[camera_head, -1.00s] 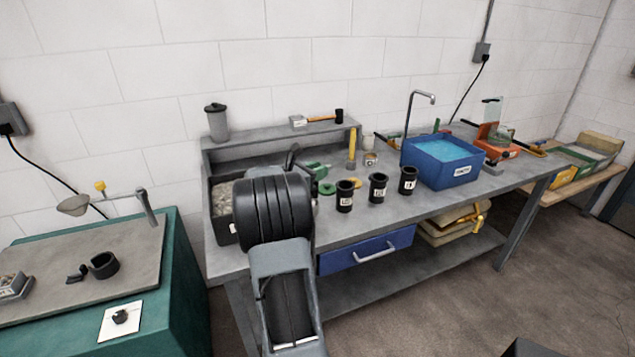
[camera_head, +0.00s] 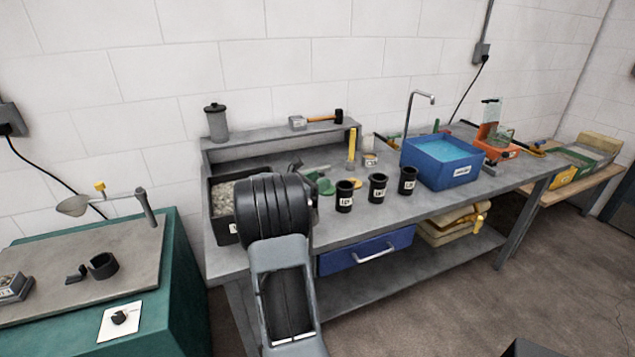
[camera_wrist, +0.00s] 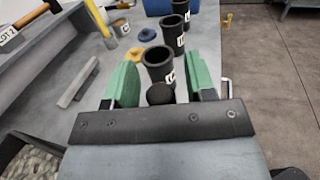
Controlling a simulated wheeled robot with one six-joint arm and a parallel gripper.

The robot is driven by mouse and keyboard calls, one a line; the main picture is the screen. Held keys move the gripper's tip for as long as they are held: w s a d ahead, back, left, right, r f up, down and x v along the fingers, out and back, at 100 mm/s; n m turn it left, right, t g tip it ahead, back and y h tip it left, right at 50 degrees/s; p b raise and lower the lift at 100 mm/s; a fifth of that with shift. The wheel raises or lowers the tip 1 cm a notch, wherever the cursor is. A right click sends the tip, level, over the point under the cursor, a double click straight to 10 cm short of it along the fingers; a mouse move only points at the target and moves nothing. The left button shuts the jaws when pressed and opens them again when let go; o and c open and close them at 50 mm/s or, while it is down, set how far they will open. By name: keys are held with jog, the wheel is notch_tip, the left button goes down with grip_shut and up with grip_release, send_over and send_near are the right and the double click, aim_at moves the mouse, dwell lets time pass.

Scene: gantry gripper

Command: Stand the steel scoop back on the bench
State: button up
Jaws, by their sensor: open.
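I cannot pick out the steel scoop for certain. In the wrist view a dark round knob (camera_wrist: 160,94) shows between the fingers of my gripper (camera_wrist: 163,88); what it belongs to is hidden. The two green fingers are wide apart, with no visible contact on the knob. A grey bar-like piece (camera_wrist: 77,84) lies on the bench to the left; I cannot tell whether it is part of the scoop. In the head view my gripper (camera_head: 318,183) is low over the grey bench (camera_head: 350,228), mostly hidden by my arm.
Several black labelled cups stand in a row, the nearest (camera_wrist: 159,64) just beyond my fingers. A yellow piece (camera_wrist: 136,54) lies near them. A bin of gravel (camera_head: 222,232) is at the left, a blue water tub (camera_head: 440,172) at the right, and a raised shelf (camera_head: 262,141) behind.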

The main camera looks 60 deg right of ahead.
jog(key=b+v, duration=0.1)
jog(key=v, duration=1.1)
jog(key=s+a+f+m+t+y, duration=0.2)
jog(key=a+m+t+y, duration=0.1)
jog(key=a, duration=0.9)
jog(key=s+a+f+m+t+y, duration=0.2)
jog(key=a+m+y, duration=0.4)
jog(key=a, duration=0.6)
jog(key=s+a+f+m+t+y, duration=0.1)
jog(key=s+a+m+t+y, duration=0.2)
jog(key=a+y, duration=0.5)
jog(key=a+m+t, duration=0.1)
jog(key=a, duration=0.4)
jog(key=shift+f+m+t, duration=0.4)
jog(key=shift+r, duration=0.1)
jog(key=shift+r+p, duration=0.65)
jog(key=shift+r, duration=0.25)
